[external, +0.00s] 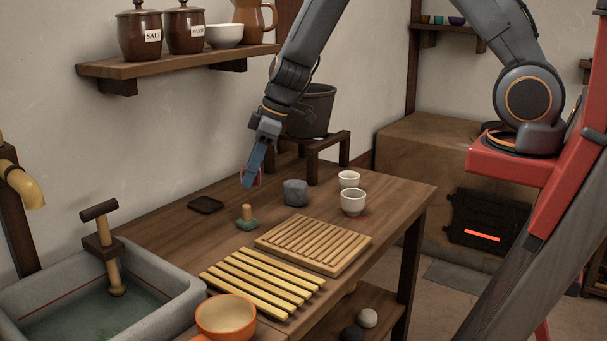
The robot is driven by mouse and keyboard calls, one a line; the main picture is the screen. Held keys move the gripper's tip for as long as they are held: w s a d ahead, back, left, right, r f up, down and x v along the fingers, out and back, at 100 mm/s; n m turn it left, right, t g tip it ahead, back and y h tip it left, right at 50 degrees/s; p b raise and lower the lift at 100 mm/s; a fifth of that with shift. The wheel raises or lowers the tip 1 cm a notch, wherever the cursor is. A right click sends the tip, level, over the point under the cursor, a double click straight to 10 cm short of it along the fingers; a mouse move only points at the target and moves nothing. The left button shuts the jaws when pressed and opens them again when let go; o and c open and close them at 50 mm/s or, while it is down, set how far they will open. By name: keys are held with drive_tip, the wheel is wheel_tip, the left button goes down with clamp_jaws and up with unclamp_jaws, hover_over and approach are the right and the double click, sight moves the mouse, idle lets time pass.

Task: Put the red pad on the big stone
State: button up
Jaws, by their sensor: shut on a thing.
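My gripper (251,179) is above the back part of the wooden table, pointing down. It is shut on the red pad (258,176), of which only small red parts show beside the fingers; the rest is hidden. The pad and the stone look apart.
A green pad with a wooden knob (247,222) and a dark square tray (206,205) lie nearby. Two white cups (352,203) stand right of the stone. Slatted wooden racks (313,246) fill the front. A dark bucket (312,112) on a stand is behind.

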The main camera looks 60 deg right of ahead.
drive_tip(key=s+d+m+h, duration=0.2)
drive_tip(key=s+d+m, duration=0.15)
drive_tip(key=d, duration=0.55)
wheel_tip(320, 180, up, 5)
drive_tip(key=n+g+y+b, duration=0.2)
drive_tip(key=n+g+y, duration=0.1)
drive_tip(key=n, duration=1.1)
hover_over(292, 184)
drive_tip(key=d, duration=0.2)
drive_tip(key=shift+a+f+p, duration=0.2)
drive_tip(key=shift+f+p, duration=1.35)
drive_tip(key=shift+f, duration=3.35)
drive_tip(key=shift+f, duration=0.2)
drive_tip(key=o, duration=1)
